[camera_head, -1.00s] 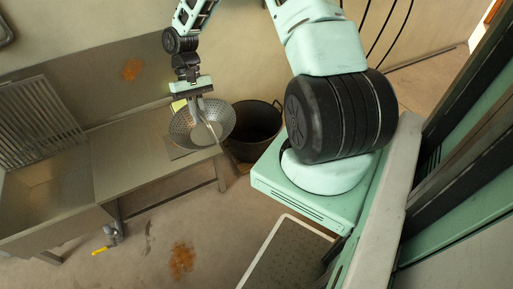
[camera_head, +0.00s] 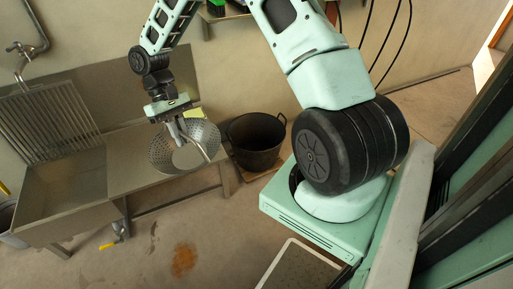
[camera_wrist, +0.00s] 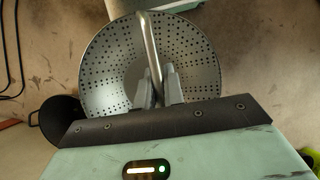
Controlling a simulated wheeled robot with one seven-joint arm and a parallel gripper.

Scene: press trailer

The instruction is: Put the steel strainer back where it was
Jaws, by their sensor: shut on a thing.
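The steel strainer (camera_head: 203,137) is a round, perforated metal bowl with a long bar handle. My gripper (camera_head: 178,130) is shut on its handle and holds it in front of the right part of the steel counter in the head view. In the wrist view the strainer (camera_wrist: 110,65) fills the middle, with its handle between the two fingers of my gripper (camera_wrist: 158,85). Whether the bowl touches the counter cannot be told.
A steel sink counter (camera_head: 140,160) runs along the wall, with a slatted rack (camera_head: 50,125) at its left. A dark pot (camera_head: 255,140) stands on a low wooden base right of the counter. A yellow thing (camera_head: 194,113) lies behind the strainer. Floor in front is open.

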